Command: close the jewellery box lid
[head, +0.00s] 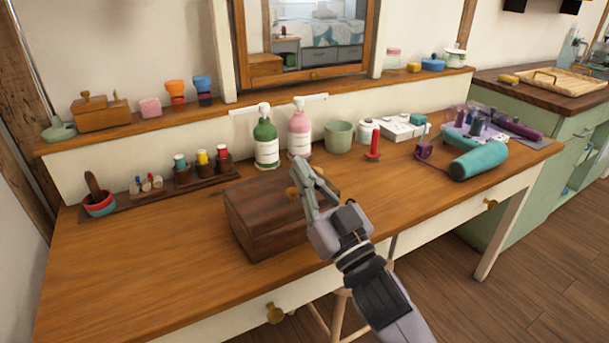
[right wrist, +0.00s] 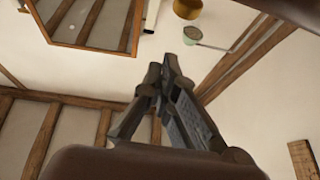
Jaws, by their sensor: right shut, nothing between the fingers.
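The jewellery box (head: 262,218) is a dark brown wooden box on the dressing table, left of its middle in the head view. Its top looks flat and level, so the lid appears down; I cannot tell if a small gap remains. My right gripper (head: 303,178) is over the right part of the box, with its arm coming from the lower right. It is shut and empty, and hides the box's right end. Whether it touches the lid is unclear. In the right wrist view the fingers (right wrist: 162,72) are together. My left gripper is not in view.
The dressing table (head: 130,270) is clear at its left front. Behind the box stand a green bottle (head: 265,142), a pink bottle (head: 299,135) and a green cup (head: 339,136).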

